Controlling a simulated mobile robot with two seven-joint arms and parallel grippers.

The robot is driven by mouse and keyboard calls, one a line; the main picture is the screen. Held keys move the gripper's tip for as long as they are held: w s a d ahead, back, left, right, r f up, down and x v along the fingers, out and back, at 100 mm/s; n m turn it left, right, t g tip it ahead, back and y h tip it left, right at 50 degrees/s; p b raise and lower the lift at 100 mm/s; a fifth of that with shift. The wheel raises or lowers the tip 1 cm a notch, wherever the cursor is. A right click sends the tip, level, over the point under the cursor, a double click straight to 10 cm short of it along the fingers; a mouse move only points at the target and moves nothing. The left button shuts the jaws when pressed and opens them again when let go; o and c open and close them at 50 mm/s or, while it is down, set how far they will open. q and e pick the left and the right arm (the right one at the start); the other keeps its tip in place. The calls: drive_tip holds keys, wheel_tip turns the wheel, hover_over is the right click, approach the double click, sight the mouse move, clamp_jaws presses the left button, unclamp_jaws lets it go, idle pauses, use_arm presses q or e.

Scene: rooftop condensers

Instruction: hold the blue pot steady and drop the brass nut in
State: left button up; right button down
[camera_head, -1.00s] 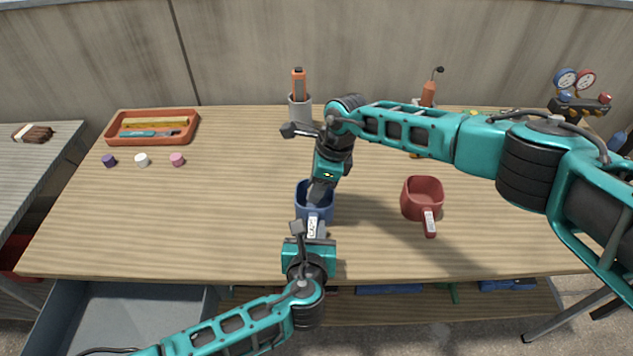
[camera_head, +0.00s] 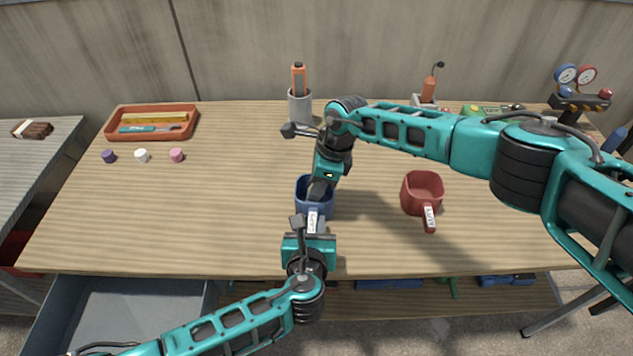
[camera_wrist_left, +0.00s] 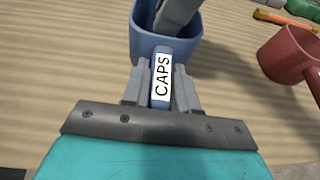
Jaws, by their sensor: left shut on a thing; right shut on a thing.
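The blue pot (camera_head: 315,203) stands upright on the wooden table, its handle toward me with a "CAPS" label. My left gripper (camera_head: 311,230) is shut on that handle; the left wrist view shows its fingers on both sides of the blue pot's handle (camera_wrist_left: 161,80). My right gripper (camera_head: 318,192) points down with its fingers inside the mouth of the pot. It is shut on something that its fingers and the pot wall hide. I see no brass nut in the open anywhere.
A red pot (camera_head: 422,192) stands to the right of the blue one. Purple, white and pink caps (camera_head: 142,155) lie at the left near an orange tray (camera_head: 194,121). A grey cup (camera_head: 300,108) stands at the back. The left-middle tabletop is clear.

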drive_tip(key=shift+f, duration=0.15)
drive_tip(key=c, duration=0.8)
unclamp_jaws()
drive_tip(key=v, duration=1.2)
use_arm(q)
drive_tip(key=o, duration=1.4)
drive_tip(key=shift+c, duration=0.2)
